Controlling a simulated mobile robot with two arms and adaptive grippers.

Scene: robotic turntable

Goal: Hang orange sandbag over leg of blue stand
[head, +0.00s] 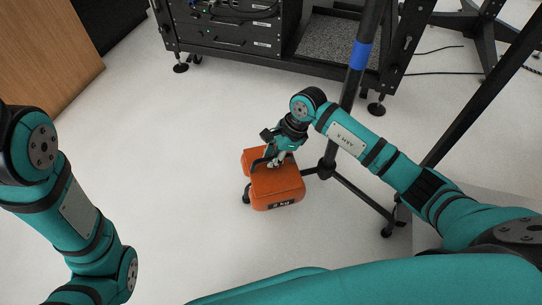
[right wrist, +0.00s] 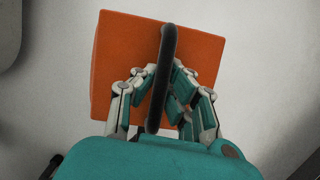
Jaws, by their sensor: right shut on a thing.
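The orange sandbag (head: 278,189) has two lobes, a black handle on top and a dark label on its near side. It is at the stand's left leg, near the leg's outer end; whether its weight rests on the leg or the floor I cannot tell. The stand (head: 352,98) is a black pole with a blue band (head: 361,55) and legs spread low on the floor. My right gripper (head: 272,162) is above the sandbag, shut on its handle. In the right wrist view the fingers close around the black handle (right wrist: 162,75) over the orange top (right wrist: 120,50). My left gripper is out of view.
A black equipment rack (head: 255,45) on feet stands behind the stand. A wooden panel (head: 45,50) is at the upper left. Another dark pole (head: 480,100) slants at the right. The pale floor left of the sandbag is clear.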

